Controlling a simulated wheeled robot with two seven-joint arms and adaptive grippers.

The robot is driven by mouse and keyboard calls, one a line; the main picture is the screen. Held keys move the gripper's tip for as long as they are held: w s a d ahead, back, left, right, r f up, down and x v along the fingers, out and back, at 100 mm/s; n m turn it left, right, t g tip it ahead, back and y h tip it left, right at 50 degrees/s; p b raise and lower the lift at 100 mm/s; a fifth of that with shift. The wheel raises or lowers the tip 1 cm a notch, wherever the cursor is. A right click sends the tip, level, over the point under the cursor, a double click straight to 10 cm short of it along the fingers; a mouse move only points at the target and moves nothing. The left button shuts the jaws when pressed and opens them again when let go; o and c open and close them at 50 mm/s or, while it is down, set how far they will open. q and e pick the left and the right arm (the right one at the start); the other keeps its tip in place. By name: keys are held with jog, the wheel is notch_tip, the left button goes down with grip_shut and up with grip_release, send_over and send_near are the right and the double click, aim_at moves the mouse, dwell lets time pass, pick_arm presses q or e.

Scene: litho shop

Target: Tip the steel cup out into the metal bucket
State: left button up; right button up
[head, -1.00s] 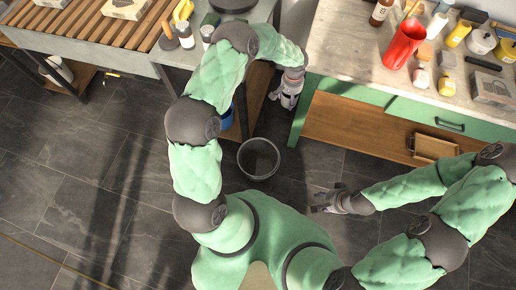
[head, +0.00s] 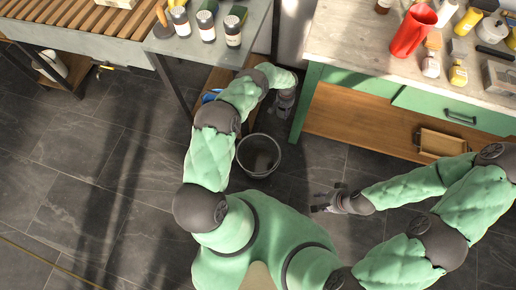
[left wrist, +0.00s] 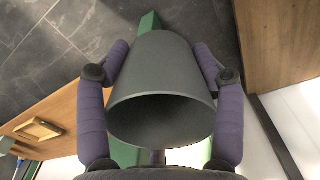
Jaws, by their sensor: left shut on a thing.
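The steel cup (left wrist: 165,75) is a grey tapered cup held between the two purple-padded fingers of my left gripper (left wrist: 162,85) in the left wrist view. Its dark open mouth faces the lower part of that view. In the head view my left gripper (head: 284,104) hangs between the two tables, a little beyond and right of the bucket; I cannot make out the cup there. The metal bucket (head: 246,168) stands upright on the floor, its inside dark. My right gripper (head: 326,203) is over the floor, right of and nearer than the bucket; its finger gap is too small to judge.
A grey table (head: 178,50) with several bottles (head: 206,27) stands at the back left. A wooden-topped counter (head: 345,35) with green drawers, a red pitcher (head: 412,32) and other containers stands at the right. A wooden tray (head: 442,143) lies on its lower shelf.

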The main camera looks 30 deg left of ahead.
pick_arm(q)
jog(key=s+f+b, duration=0.2)
jog(key=f, duration=0.8)
jog(key=s+a+f+n+b, duration=0.1)
jog(key=f+b, duration=0.1)
jog(key=f, duration=0.7)
jog(key=shift+s+f+b, duration=0.35)
jog(key=shift+s+f, duration=0.05)
jog(key=shift+a, duration=0.1)
